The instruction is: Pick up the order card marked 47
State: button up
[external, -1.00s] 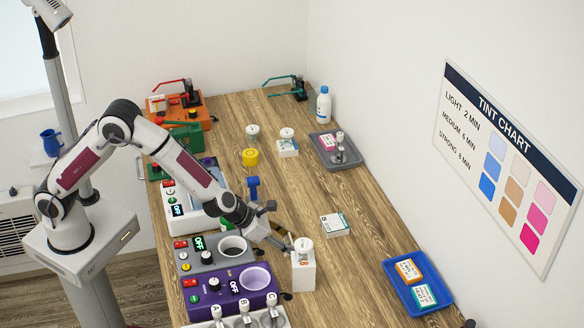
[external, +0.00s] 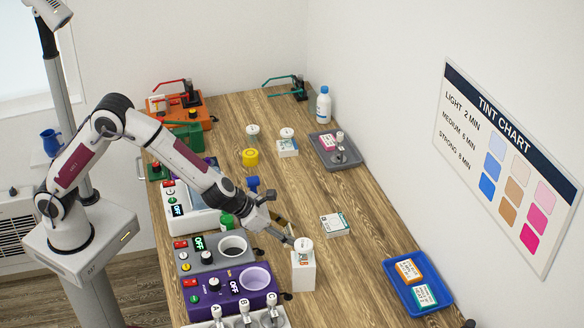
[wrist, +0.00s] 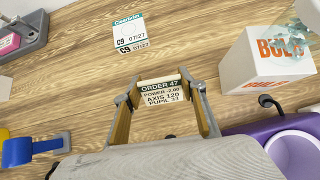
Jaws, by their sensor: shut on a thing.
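The order card (wrist: 161,92) is a small pale card with a dark band reading ORDER 47 above lines for power, axis and pupil. In the wrist view it sits between the two fingers of my gripper (wrist: 160,86), which are shut on it near its sides. In the external view my gripper (external: 286,232) is over the table just behind and left of a white BULB box (external: 303,275). I cannot make out the card there. The BULB box also shows in the wrist view (wrist: 265,62), right of the fingers and apart from them.
A white-and-teal lens box (external: 335,225) lies right of my gripper. A blue tray (external: 443,302) with two small boxes is at front right. Purple (external: 222,306) and grey (external: 190,262) machines stand at left. The wooden table (external: 345,275) is clear between box and tray.

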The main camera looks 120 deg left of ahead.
aim_at(289, 231)
jog(key=shift+r, duration=3.05)
jog(key=shift+f, duration=0.1)
